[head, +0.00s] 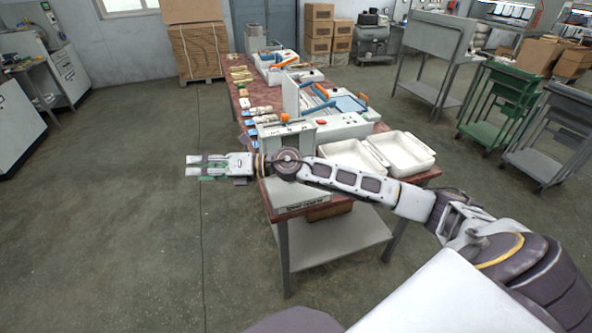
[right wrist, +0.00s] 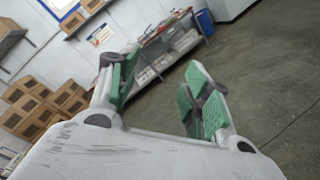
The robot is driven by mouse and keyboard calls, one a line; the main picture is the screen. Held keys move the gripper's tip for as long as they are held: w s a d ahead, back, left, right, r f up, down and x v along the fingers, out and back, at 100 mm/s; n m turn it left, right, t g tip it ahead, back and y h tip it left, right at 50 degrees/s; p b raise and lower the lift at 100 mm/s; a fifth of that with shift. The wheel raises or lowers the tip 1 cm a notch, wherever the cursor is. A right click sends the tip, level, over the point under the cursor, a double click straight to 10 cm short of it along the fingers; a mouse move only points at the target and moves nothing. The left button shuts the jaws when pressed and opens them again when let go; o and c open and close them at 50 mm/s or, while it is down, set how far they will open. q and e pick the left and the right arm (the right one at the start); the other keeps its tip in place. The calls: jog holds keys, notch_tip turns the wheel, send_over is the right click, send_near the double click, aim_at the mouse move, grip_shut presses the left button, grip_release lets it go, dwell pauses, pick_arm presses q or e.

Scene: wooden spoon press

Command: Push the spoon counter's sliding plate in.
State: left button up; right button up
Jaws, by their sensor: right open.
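The likely spoon counter is the pale grey-white machine (head: 345,128) with an orange knob and a red button, at the near end of the long table. My right arm passes in front of its lower part, and I cannot make out its sliding plate. My right gripper (head: 190,166) reaches left past the table's near left edge, over bare floor and apart from the machine. It is open and empty; its green-padded fingers also show spread apart in the right wrist view (right wrist: 160,68). My left gripper is not in view.
The red-topped table (head: 238,100) carries more machines behind and small wooden pieces along its left edge. Two white trays (head: 405,150) stand at its near right. Green (head: 500,105) and grey carts stand at the right. The floor (head: 130,200) left of the table is clear.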

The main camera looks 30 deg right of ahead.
jog(key=d+f+n+g+h, duration=0.25)
jog(key=d+h, duration=0.35)
jog(key=d, duration=1.1)
jog(key=d+f+n+g+h, duration=0.25)
jog(key=d+h, duration=0.45)
jog(key=d, duration=1.1)
jog(key=shift+g, duration=0.3)
jog(key=x, duration=1.3)
jog(key=shift+w+a+p, duration=0.2)
jog(key=shift+a+p, duration=0.1)
jog(key=shift+p, duration=0.1)
jog(key=shift+w+a+f, duration=0.15)
jog(key=shift+w+f, duration=0.05)
jog(key=shift+f, duration=0.5)
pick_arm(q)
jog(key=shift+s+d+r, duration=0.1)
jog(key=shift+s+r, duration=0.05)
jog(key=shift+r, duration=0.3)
pick_arm(e)
grip_shut()
